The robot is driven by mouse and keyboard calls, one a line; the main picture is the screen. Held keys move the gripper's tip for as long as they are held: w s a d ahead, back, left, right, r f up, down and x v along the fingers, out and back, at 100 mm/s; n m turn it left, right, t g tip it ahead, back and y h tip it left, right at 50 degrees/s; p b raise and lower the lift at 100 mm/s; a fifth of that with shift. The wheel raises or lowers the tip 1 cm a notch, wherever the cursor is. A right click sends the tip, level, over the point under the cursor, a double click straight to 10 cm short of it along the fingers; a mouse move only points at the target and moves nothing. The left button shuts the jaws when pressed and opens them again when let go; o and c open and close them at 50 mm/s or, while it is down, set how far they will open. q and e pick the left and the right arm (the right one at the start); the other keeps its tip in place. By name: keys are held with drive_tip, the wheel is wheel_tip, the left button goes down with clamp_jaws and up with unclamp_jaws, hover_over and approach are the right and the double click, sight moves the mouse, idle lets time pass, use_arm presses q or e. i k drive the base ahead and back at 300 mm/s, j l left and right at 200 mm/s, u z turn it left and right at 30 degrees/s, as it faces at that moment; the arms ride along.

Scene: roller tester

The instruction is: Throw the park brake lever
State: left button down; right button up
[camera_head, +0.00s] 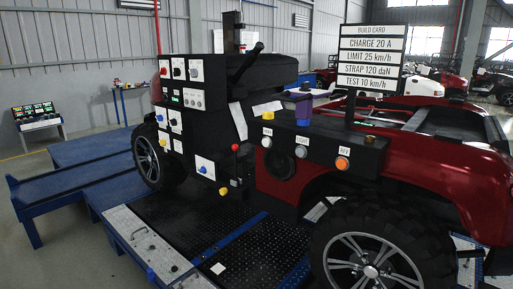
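A thin lever with a red ball knob (235,148) stands upright low on the side of the black control housing, above a yellow knob (223,191). A thick black lever (247,62) slants up to the right on top of the housing. No label shows which of them is the park brake lever. Neither of my grippers is in view, and nothing is touching either lever.
The red vehicle (440,165) with big black tyres (372,255) fills the right. A panel of white switch plates (195,70) faces me at centre left. A build card (371,57) stands behind. Blue platforms (60,190) and a black tread floor (250,250) lie below.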

sight(235, 146)
drive_tip(key=i+j+z, duration=0.1)
drive_tip(key=z, duration=0.25)
drive_tip(key=i+j+z, duration=0.1)
drive_tip(key=j+z, duration=0.15)
drive_tip(key=z, duration=0.15)
drive_tip(key=j+z, duration=0.35)
drive_tip(key=i+j+z, duration=0.15)
drive_tip(key=j+z, duration=0.25)
drive_tip(key=j, duration=0.95)
drive_tip(key=j+z, duration=0.4)
drive_tip(key=j, duration=0.9)
drive_tip(key=k, duration=0.05)
